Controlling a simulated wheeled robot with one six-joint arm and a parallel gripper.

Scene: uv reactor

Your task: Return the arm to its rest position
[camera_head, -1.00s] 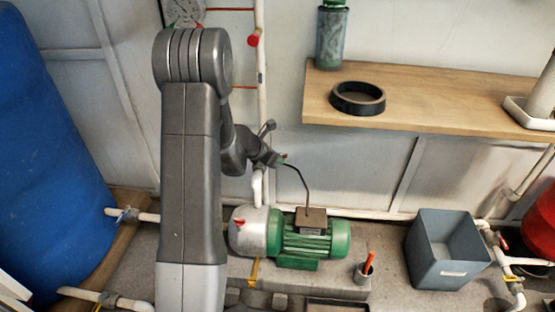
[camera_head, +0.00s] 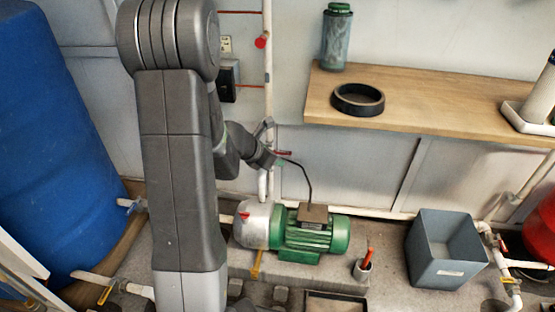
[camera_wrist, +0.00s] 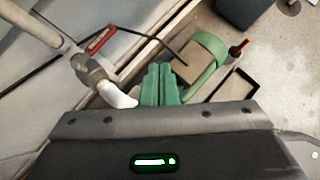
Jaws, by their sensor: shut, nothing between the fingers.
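My arm (camera_head: 182,165) rises tall at the left of the head view, with its rounded joint (camera_head: 168,38) at the top. The forearm bends away behind it, towards the wall. My gripper (camera_wrist: 160,72) shows in the wrist view as two green fingers lying side by side, shut and empty. In the head view the end of the arm is small and partly hidden, in front of the wall near the pipe and above the pump. I cannot make out the fingers clearly there.
A green pump (camera_head: 318,235) stands below the arm's end, close to a white pipe (camera_head: 267,90). A red-handled valve (camera_wrist: 100,40) is near the fingers. A blue tank (camera_head: 55,150) is left, a wooden shelf (camera_head: 430,110) right, and a grey bin (camera_head: 445,262) on the floor.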

